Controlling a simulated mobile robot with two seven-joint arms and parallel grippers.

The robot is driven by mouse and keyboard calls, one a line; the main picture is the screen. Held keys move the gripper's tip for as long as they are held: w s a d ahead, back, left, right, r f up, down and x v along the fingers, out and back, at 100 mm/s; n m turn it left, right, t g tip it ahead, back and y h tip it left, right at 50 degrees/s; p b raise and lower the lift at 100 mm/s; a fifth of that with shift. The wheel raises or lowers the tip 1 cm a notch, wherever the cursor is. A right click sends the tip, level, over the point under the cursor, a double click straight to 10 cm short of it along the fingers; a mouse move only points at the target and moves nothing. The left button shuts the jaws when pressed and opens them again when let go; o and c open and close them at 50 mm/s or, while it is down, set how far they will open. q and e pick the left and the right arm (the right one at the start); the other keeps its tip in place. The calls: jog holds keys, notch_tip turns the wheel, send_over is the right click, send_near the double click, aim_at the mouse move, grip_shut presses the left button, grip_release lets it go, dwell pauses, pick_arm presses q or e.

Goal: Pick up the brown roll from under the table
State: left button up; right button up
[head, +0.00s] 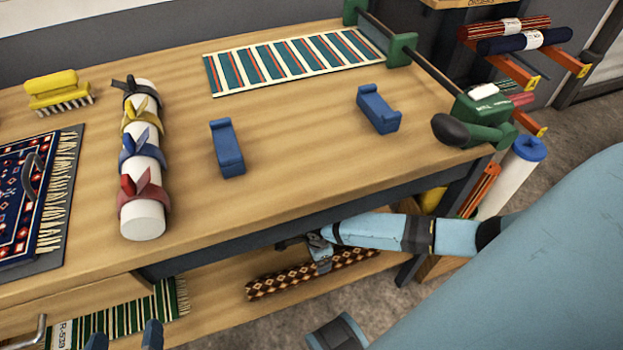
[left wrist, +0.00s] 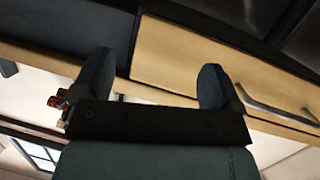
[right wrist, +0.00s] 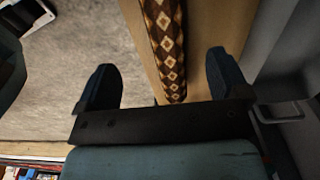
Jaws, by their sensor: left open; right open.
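The brown roll (head: 278,283), patterned with cream diamonds, lies on the lower shelf under the table (head: 270,210). My right gripper (head: 318,257) has reached in below the tabletop and is over the middle of the roll, hiding part of it. In the right wrist view its fingers are spread, and the roll (right wrist: 164,38) lies lengthwise ahead, with its near end between them. I cannot tell whether they touch it. My left gripper (head: 124,337) is open and empty at the table's front, near the drawer. The left wrist view shows nothing between its fingers (left wrist: 155,80).
A green striped rug (head: 120,318) lies on the lower shelf, left of the roll. The tabletop edge and dark rail (head: 215,243) overhang the shelf. A table leg (head: 408,270) and a white roll with blue cap (head: 512,180) stand near my right arm.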

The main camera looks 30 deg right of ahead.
aim_at(315, 267)
notch_tip(315, 267, down, 8)
jog(key=b, duration=0.3)
jog(key=shift+r, duration=0.25)
jog(key=shift+a+f, duration=0.1)
jog(key=shift+f, duration=0.3)
jog(key=shift+w+f+b, duration=0.15)
jog(key=shift+f+b, duration=0.45)
jog(key=shift+f, duration=0.05)
jog(key=shift+w+f+b, duration=0.15)
jog(key=shift+f+b, duration=0.45)
notch_tip(315, 267, down, 2)
jog(key=shift+a+f+b, duration=0.1)
jog(key=shift+b, duration=0.55)
pick_arm(q)
jog(key=d+r+t+h, duration=0.2)
jog(key=d+r+h, duration=0.1)
jog(key=r, duration=0.2)
jog(key=shift+w+d+r+t+h, duration=0.15)
jog(key=shift+w+d+t+h, duration=0.1)
jog(key=shift+t+h, duration=0.15)
pick_arm(e)
jog(key=c, duration=1.3)
